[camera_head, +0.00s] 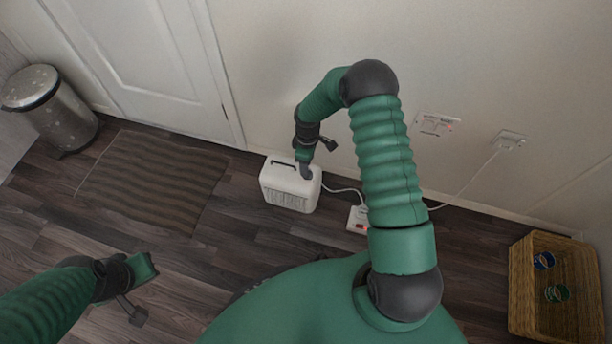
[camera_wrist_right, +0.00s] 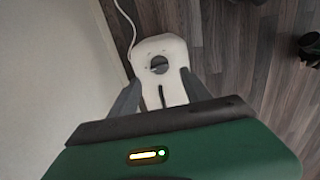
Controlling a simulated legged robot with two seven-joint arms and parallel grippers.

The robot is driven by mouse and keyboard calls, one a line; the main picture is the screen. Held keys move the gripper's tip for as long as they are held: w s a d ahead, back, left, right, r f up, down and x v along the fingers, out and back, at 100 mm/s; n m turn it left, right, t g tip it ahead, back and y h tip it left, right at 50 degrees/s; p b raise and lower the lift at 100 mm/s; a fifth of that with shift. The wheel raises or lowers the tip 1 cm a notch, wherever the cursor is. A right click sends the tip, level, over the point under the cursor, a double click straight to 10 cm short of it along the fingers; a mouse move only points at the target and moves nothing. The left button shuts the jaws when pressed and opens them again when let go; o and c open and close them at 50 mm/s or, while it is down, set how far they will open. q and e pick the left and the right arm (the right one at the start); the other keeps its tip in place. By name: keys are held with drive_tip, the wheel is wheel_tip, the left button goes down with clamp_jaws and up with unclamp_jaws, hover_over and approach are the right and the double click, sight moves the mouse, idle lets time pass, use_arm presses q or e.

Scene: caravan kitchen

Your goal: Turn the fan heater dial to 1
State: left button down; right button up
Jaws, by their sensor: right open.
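The white fan heater (camera_head: 290,186) stands on the floor near the wall, with a front grille and a dark handle slot on top. In the right wrist view the heater (camera_wrist_right: 174,48) shows from above, with a round grey dial (camera_wrist_right: 159,65) on its top. My right gripper (camera_head: 305,170) is over the right part of the heater's top and hides the dial in the head view. In the wrist view the right gripper (camera_wrist_right: 158,85) is open, its fingers on either side of the dial's line. I cannot tell whether they touch it. My left gripper (camera_head: 146,268) is low at the left, away from the heater.
A power strip (camera_head: 357,219) with a red light lies right of the heater, joined by a white cable. Wall sockets (camera_head: 436,124) are above. A wicker basket (camera_head: 522,290) stands at the right, a metal bin (camera_head: 62,112) and mat (camera_head: 150,182) at the left.

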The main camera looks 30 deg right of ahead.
wheel_tip(320, 180, down, 6)
drive_tip(key=shift+d+f+b, duration=0.1)
drive_tip(key=shift+f+b, duration=0.15)
drive_tip(key=shift+b, duration=1)
use_arm(q)
drive_tip(key=x, duration=0.3)
drive_tip(key=shift+s+d+f, duration=0.1)
drive_tip(key=shift+s+f, duration=0.2)
drive_tip(key=shift+s, duration=0.05)
drive_tip(key=shift+r, duration=0.1)
use_arm(e)
clamp_jaws()
